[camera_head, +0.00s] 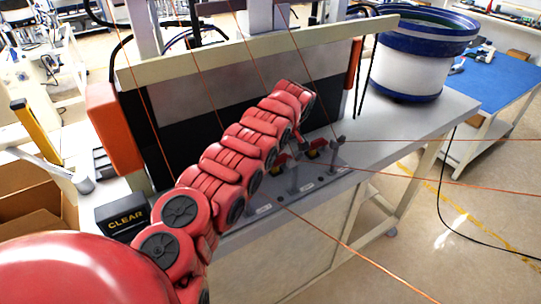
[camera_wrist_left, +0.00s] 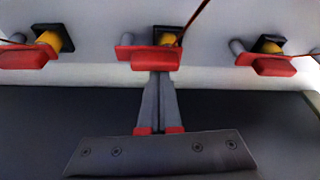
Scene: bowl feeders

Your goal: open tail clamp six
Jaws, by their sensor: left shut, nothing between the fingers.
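Three tail clamps with red levers, yellow middles and black blocks stand in a row in the left wrist view: one at the left (camera_wrist_left: 25,57), one in the middle (camera_wrist_left: 150,58) and one at the right (camera_wrist_left: 265,65). I cannot tell their numbers. My left gripper (camera_wrist_left: 160,77) is shut and empty, its fingertips at the near edge of the middle red lever; I cannot tell whether they touch. In the head view my red left arm reaches over the bench to the small clamps (camera_head: 312,154), partly covering that row. My right gripper is not in view.
Orange wires cross the head view, several running right from the clamps. A cream crossbar (camera_head: 260,50) spans above the bench (camera_head: 405,125). A blue-rimmed bowl feeder (camera_head: 415,60) stands at the bench's far right. A black CLEAR box (camera_head: 122,217) sits left of my arm.

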